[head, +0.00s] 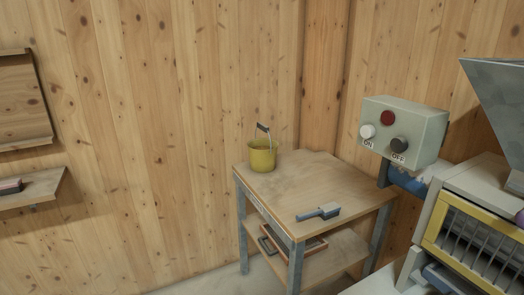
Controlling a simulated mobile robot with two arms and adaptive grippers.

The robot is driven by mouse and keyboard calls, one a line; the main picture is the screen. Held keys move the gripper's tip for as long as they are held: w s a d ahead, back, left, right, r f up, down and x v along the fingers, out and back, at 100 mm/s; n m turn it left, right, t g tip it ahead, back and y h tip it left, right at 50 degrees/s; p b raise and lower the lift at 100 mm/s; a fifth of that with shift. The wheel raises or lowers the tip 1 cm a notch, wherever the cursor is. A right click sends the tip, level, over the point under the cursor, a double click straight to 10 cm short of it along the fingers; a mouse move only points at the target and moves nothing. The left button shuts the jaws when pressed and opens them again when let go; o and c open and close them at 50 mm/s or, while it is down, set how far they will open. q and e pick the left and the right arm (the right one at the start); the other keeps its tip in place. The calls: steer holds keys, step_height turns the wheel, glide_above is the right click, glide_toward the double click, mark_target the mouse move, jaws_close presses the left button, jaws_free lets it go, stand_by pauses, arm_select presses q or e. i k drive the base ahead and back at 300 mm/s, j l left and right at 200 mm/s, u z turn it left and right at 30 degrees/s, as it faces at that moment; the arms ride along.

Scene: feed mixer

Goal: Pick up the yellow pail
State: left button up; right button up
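The yellow pail (262,158) stands upright on the back left part of a small wooden table (345,184). Its wire handle is raised, with a dark grip (263,128) at the top. The pail's inside is mostly hidden from this angle. Neither of my grippers shows in the head view, and nothing touches the pail.
A brush (318,212) lies near the table's front edge. The lower shelf (336,252) holds a tray-like frame. A control box (404,132) with knobs and the mixer (480,235) stand at the right. A wall shelf (40,190) is at the left.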

mark_target(263, 152)
steer(key=i+j, duration=0.2)
steer(key=i, duration=0.2)
steer(key=i+j, duration=0.2)
steer(key=i, duration=0.2)
steer(key=i+j, duration=0.2)
steer(key=i, duration=0.2)
steer(key=i+j+u, duration=0.1)
steer(key=i+j, duration=0.15)
steer(key=i, duration=0.1)
